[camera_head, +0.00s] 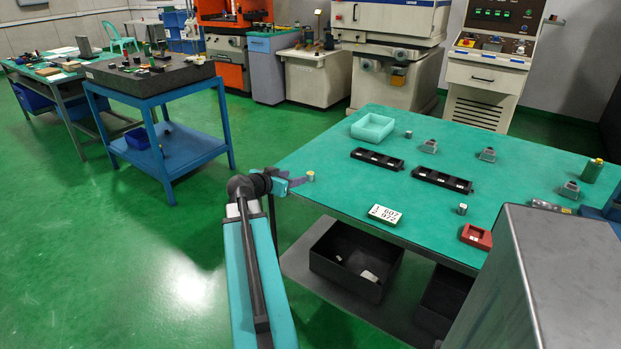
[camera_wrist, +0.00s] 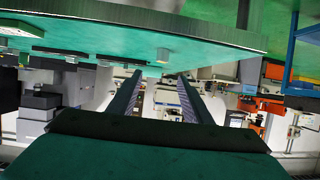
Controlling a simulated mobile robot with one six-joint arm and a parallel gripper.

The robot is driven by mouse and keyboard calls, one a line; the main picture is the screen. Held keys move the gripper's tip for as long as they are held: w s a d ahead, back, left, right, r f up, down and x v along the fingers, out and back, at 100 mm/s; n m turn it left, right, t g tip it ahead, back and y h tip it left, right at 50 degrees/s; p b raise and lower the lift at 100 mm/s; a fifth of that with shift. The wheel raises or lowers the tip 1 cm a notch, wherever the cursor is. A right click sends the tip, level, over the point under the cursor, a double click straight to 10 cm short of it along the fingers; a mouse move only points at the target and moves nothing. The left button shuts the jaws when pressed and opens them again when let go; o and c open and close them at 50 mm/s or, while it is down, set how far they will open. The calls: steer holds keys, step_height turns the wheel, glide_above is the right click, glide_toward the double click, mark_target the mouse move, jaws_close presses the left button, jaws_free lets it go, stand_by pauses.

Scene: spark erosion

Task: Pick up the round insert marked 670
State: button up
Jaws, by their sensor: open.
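Small round inserts stand on the green table (camera_head: 330,150).
Two black slotted trays (camera_head: 377,159) (camera_head: 441,180) lie mid-table. A white number card (camera_head: 385,214), a red holder (camera_head: 476,237), a turquoise box (camera_head: 372,128) and several grey fixtures (camera_head: 487,155) stand around them. A black bin (camera_head: 352,262) sits below.

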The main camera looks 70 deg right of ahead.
mark_target(309, 174)
stand_by(0.3)
steer(key=shift+p+x, duration=0.55)
steer(key=shift+x, duration=3.75)
steer(key=shift+w+f+p+x, duration=0.1)
steer(key=shift+p+x, duration=0.25)
steer(key=shift+x, duration=0.95)
steer(key=shift+w+f+p+x, duration=0.15)
steer(key=shift+p+x, duration=0.2)
steer(key=shift+x, duration=0.95)
steer(key=shift+c, duration=0.3)
jaws_close()
